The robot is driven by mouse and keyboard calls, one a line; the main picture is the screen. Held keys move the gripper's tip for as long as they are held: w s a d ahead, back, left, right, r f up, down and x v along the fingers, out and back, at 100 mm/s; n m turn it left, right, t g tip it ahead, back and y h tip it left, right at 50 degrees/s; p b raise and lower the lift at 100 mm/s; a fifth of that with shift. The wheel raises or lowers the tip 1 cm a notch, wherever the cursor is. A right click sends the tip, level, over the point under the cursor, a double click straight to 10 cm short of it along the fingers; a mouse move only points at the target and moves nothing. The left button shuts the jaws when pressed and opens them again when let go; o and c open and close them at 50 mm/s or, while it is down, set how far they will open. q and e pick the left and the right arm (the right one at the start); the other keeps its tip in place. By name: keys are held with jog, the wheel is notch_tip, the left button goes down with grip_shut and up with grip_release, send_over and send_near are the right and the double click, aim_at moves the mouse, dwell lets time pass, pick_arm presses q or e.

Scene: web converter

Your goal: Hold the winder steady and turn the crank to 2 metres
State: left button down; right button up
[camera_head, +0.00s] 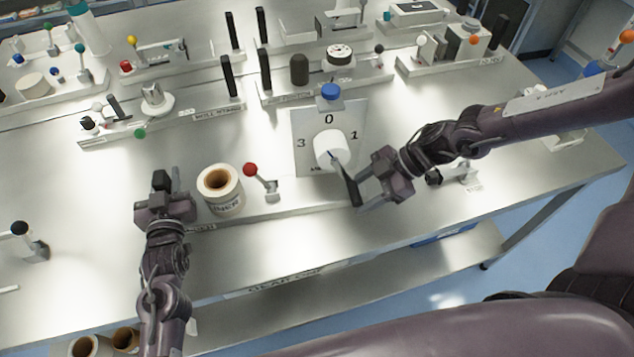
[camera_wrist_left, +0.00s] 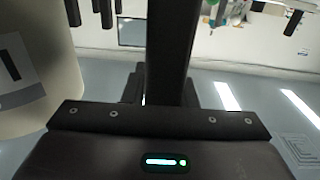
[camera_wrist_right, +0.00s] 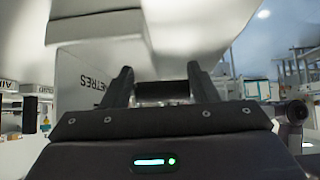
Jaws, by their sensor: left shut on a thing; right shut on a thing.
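The winder has a white dial board (camera_head: 303,125) with 0 at the top, 1 at the right and 3 at the left. The bottom mark is hidden. A white hub (camera_head: 330,146) sits in front of the board, and its dark crank handle (camera_head: 351,189) points down and slightly right. My right gripper (camera_head: 364,191) is shut on the handle, which shows between the fingers in the right wrist view (camera_wrist_right: 163,92). My left gripper (camera_head: 163,188) is shut on a black upright post (camera_wrist_left: 172,50) at the winder's left end, left of a labelled roll (camera_head: 221,188).
A red-knobbed lever (camera_head: 251,170) stands between roll and board. The left front of the bench (camera_head: 90,240) is mostly clear.

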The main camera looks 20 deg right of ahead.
jog(key=shift+s+f, duration=0.4)
jog(key=shift+f, duration=0.05)
jog(key=o, duration=1.2)
jog(key=shift+c, duration=0.2)
jog(key=shift+o, duration=0.8)
jog(key=shift+w+a+r, duration=0.1)
jog(key=shift+w+r, duration=0.05)
jog(key=shift+r, duration=0.05)
jog(key=shift+w+d+r, duration=0.1)
jog(key=shift+d+r, duration=0.3)
jog(key=shift+r, duration=0.05)
jog(key=v, duration=1.1)
